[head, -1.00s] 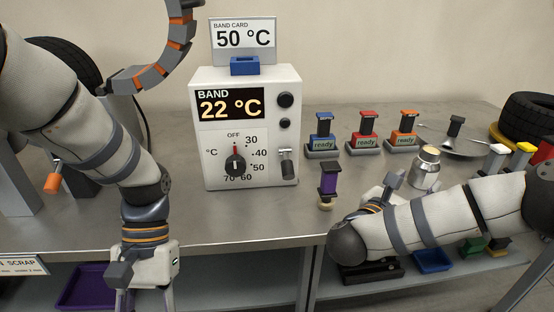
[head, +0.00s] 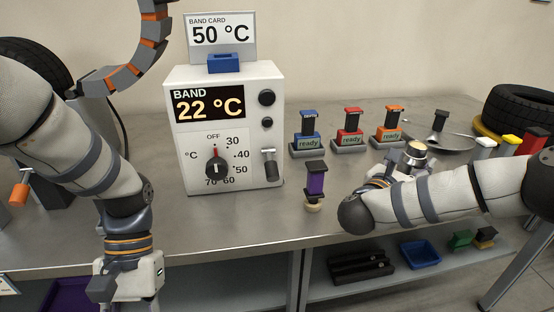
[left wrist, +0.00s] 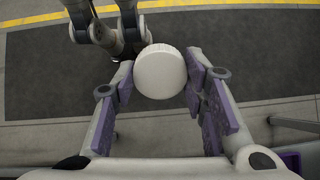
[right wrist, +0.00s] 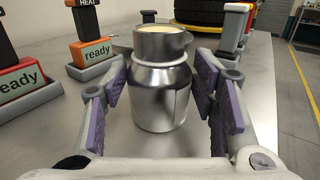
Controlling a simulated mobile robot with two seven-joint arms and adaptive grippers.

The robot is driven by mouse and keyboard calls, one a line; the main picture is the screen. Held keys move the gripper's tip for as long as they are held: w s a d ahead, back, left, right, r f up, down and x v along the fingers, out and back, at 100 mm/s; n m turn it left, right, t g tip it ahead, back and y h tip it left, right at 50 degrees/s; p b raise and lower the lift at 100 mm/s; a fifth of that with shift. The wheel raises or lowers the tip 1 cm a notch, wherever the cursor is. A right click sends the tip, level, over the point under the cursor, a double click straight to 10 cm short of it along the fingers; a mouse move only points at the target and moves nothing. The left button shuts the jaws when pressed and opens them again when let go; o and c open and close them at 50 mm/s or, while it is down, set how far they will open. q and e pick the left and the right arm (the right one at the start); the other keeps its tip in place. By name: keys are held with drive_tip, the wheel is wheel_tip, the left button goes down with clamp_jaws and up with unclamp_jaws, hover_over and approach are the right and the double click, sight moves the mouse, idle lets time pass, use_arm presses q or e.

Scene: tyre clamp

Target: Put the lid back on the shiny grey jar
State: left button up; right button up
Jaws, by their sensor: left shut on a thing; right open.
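The shiny grey jar (right wrist: 160,95) stands upright on the metal bench, its top open with a cream-coloured filling. In the head view the jar (head: 416,152) is partly hidden behind my right arm. My right gripper (right wrist: 165,100) is open, its fingers on either side of the jar in the picture, with gaps both sides. I cannot tell how deep the jar sits between them. My left gripper is shut on a round white lid (left wrist: 160,71), held out over the floor in front of the bench. In the head view its fingers are out of frame.
A heater box (head: 225,130) stands mid-bench, with a purple-handled tool (head: 315,183) to its right. A round plate (head: 445,143) and tyre (head: 519,110) lie at the right. A shelf (head: 335,290) runs below.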

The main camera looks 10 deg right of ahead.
drive_tip(key=shift+w+d, duration=0.15)
drive_tip(key=shift+d, duration=0.05)
drive_tip(key=x, duration=0.5)
drive_tip(key=shift+r, duration=0.1)
drive_tip(key=shift+a, duration=0.1)
clamp_jaws()
idle(0.5)
